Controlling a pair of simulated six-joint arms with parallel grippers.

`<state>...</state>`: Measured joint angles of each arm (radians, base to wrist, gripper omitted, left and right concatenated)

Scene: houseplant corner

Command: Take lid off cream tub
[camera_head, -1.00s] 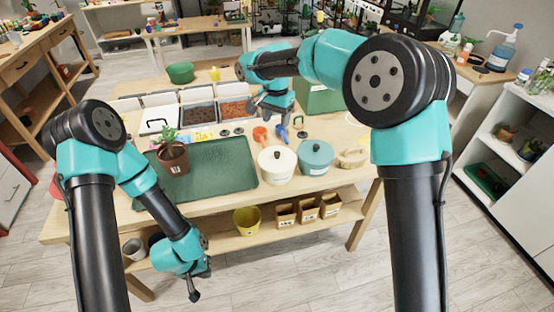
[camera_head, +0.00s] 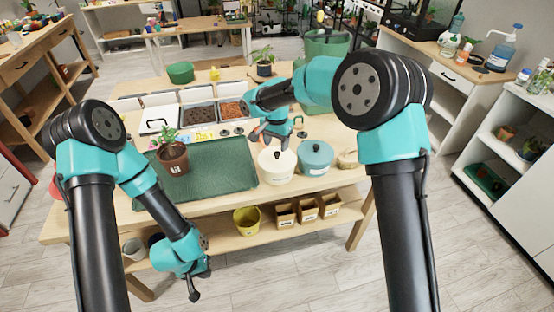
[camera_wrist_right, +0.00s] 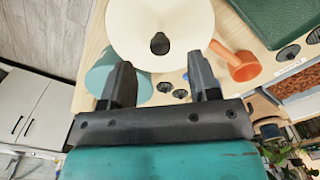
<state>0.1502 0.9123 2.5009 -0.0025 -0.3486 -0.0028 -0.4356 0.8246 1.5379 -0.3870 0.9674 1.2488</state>
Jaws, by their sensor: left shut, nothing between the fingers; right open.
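The cream tub (camera_head: 276,173) stands on the table in the head view, with its lid (camera_head: 277,157) on and a dark knob on top. In the right wrist view the cream lid (camera_wrist_right: 135,30) fills the top, and its dark knob (camera_wrist_right: 160,43) shows just beyond and between my fingertips. My right gripper (camera_head: 272,140) is open and empty, close above the lid; its two dark fingers (camera_wrist_right: 160,75) are apart in the wrist view. My left gripper (camera_head: 194,285) is shut and empty, low in front of the table, away from the tub.
A teal lidded pot (camera_head: 315,159) stands right beside the cream tub. A green tray (camera_head: 222,165) with a potted plant (camera_head: 172,155) lies to the left. An orange scoop (camera_wrist_right: 239,66) lies near the tub in the wrist view.

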